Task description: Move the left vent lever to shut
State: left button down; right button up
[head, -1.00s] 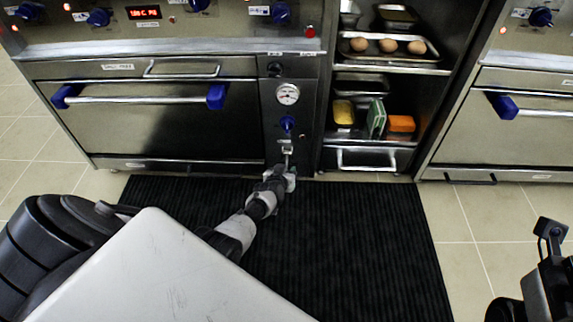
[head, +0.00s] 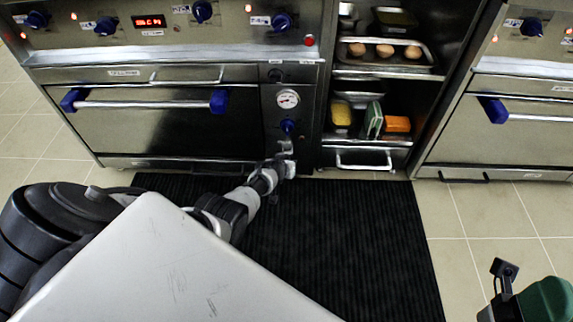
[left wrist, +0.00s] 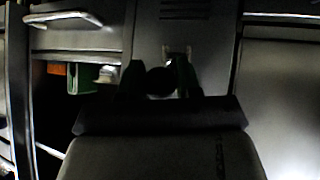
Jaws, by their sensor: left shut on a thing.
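The left oven's narrow side panel carries a round gauge (head: 288,99), a blue knob (head: 288,127) and, below them, a small pale metal lever fitting (head: 286,146), which I take as the left vent lever. My left gripper (head: 284,162) is right at this fitting and hides its lower part. In the left wrist view my left gripper (left wrist: 160,78) is shut on a dark round knob (left wrist: 160,81), with a pale bracket (left wrist: 177,52) just beyond. The lever's exact angle is hard to tell. Of my right arm only parts show at the lower right; its fingers are out of view.
The left oven door has a long bar handle (head: 150,104) with blue ends. A black mat (head: 340,240) covers the floor in front.

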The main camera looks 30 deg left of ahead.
pick_arm(q)
jog(key=shift+w+a+r, duration=0.15)
jog(key=shift+w+r, duration=0.15)
jog(key=shift+r, duration=0.1)
jog(key=c, duration=1)
grip_release()
jog(key=shift+o, duration=1.1)
jog(key=shift+s+f, duration=0.1)
